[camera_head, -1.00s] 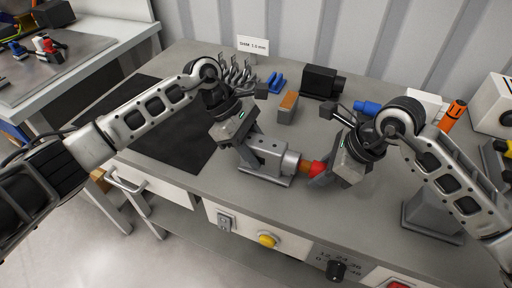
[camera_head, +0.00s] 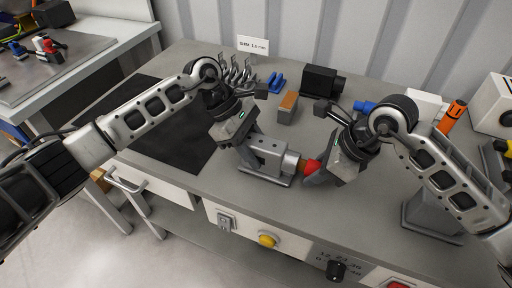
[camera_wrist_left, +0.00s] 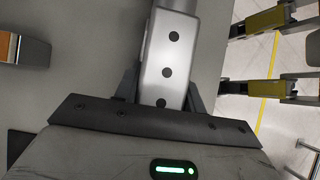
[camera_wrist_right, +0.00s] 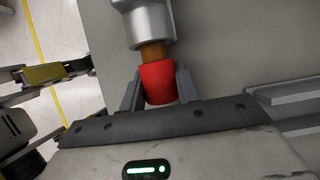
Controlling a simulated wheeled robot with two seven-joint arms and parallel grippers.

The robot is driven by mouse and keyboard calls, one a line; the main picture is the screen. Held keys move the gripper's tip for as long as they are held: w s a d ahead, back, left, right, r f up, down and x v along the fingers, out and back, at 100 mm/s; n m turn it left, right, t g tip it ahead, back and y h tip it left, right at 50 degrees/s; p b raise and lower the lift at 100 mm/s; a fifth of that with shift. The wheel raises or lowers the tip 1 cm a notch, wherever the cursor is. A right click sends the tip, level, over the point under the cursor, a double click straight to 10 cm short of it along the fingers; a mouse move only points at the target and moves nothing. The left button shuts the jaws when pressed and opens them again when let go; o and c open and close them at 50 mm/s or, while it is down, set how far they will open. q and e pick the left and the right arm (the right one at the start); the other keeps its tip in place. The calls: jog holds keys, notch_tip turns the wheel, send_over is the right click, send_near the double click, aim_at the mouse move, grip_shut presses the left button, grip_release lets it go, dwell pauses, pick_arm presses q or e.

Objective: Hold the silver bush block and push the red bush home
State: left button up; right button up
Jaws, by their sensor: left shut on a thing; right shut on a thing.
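The silver bush block (camera_head: 268,151) sits on the bench in the head view, its round nose pointing right. My left gripper (camera_head: 245,152) is shut on the block's left part. In the left wrist view the block (camera_wrist_left: 170,55) lies between the fingers, with a row of dark holes on top. The red bush (camera_head: 312,167) is to the right of the nose, and my right gripper (camera_wrist_right: 159,88) is shut on it. In the right wrist view the red bush (camera_wrist_right: 158,82) is in line with the silver nose, with a short brass-coloured section (camera_wrist_right: 152,52) visible between them.
A grey block with an orange top (camera_head: 287,107), a black device (camera_head: 320,82), blue parts (camera_head: 275,82) and a sign (camera_head: 252,45) stand behind. A dark mat (camera_head: 165,135) lies left. The bench's front edge carries a yellow button (camera_head: 267,239) and switches.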

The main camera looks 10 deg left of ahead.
pick_arm(q)
jog(key=shift+f, duration=0.1)
pick_arm(e)
jog(key=shift+w+a, duration=0.15)
jog(key=shift+a, duration=0.35)
jog(key=shift+a, duration=0.25)
jog(key=o, duration=1.2)
jog(key=shift+d, duration=0.1)
jog(key=v, duration=1.2)
pick_arm(q)
jog(key=o, duration=1.1)
jog(key=shift+o, duration=0.2)
